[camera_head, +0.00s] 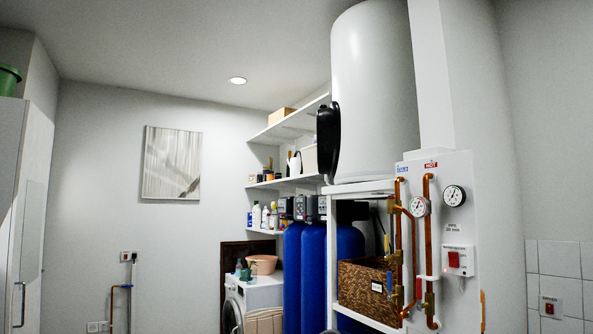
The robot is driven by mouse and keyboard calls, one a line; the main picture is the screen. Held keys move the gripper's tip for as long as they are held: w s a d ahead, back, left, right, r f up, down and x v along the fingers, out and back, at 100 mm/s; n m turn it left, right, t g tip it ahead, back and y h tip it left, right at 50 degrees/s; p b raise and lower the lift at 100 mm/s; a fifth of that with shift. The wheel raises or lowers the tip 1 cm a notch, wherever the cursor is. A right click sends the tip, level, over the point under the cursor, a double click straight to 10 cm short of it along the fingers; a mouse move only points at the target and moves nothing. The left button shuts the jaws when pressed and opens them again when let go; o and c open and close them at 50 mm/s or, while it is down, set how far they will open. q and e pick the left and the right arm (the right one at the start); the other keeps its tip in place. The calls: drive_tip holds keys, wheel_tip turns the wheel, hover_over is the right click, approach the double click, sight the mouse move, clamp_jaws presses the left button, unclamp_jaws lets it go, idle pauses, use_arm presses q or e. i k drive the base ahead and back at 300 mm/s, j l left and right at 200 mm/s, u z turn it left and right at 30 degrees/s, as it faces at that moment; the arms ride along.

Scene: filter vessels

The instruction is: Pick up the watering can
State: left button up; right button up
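A small white can-shaped vessel (295,164) stands on the middle wall shelf, left of the large white tank. It looks like the watering can, but it is too small in view to be sure. A pale box is right beside it on the same shelf. A green container (9,78) sits on top of the cabinet at the far left, cut off by the picture's edge, so I cannot tell its full shape. Neither of my grippers is in view.
Several blue filter vessels (313,272) stand below the shelves. A wicker basket (366,290) and copper pipes with gauges (419,206) are to their right. A washing machine (257,294) bears a pink basin (262,264). A tall cabinet (32,200) stands at left.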

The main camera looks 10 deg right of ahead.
sight(295, 164)
drive_tip(key=i+u, duration=0.45)
drive_tip(key=i, duration=0.45)
drive_tip(key=i+u, duration=0.3)
drive_tip(key=i, duration=0.7)
drive_tip(key=i+l+u, duration=0.1)
drive_tip(key=i+u, duration=0.15)
drive_tip(key=i, duration=0.75)
drive_tip(key=i+z, duration=0.25)
drive_tip(key=i, duration=0.25)
drive_tip(key=i+z, duration=0.2)
drive_tip(key=i, duration=0.35)
drive_tip(key=i+z, duration=0.25)
drive_tip(key=i, duration=0.25)
drive_tip(key=i+j+z, duration=0.25)
drive_tip(key=i, duration=0.2)
